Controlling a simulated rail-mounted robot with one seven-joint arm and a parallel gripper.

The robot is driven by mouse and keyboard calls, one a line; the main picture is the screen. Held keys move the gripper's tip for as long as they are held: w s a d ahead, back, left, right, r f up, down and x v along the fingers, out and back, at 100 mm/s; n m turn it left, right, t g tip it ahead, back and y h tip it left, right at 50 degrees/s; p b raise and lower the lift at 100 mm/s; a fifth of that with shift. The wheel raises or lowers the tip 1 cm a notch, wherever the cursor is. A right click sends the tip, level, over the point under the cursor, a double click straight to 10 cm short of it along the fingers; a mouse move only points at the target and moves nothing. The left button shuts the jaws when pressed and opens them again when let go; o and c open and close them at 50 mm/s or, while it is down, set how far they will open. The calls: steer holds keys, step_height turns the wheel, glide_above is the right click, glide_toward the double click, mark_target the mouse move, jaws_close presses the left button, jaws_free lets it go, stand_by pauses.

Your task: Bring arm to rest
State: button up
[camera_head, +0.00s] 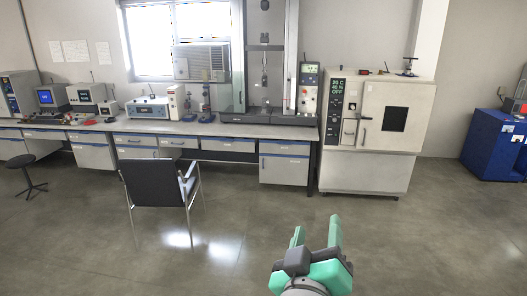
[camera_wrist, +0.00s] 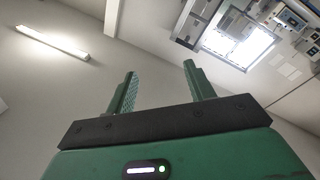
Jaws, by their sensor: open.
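My gripper (camera_head: 317,232) is at the bottom centre-right of the head view, with its green fingers pointing up and away over the open floor. In the wrist view my gripper (camera_wrist: 160,80) shows two green fingers spread apart with nothing between them. Behind the fingers that view shows the ceiling, walls and a window, tilted. My gripper touches nothing that I can see.
A dark chair (camera_head: 157,188) stands left of my gripper, before the long workbench (camera_head: 225,129). A white test chamber (camera_head: 372,125) stands behind, and a blue cabinet (camera_head: 492,148) at the far right. The grey floor (camera_head: 430,230) around my gripper is clear.

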steer(key=s+a+r+m+t+y, duration=0.25)
steer(key=s+a+r+t, duration=0.2)
steer(key=s+r, duration=0.45)
steer(key=s+a+r+m+t+y, duration=0.1)
steer(key=s+a+r+t+y, duration=0.25)
steer(key=s+a+r, duration=0.45)
step_height(320, 180, up, 16)
steer(key=d+g+p, duration=0.1)
steer(key=d+p, duration=0.1)
steer(key=p, duration=1.3)
steer(key=shift+s+r+p, duration=0.25)
steer(key=shift+s+p, duration=0.05)
steer(key=shift+d+f, duration=0.1)
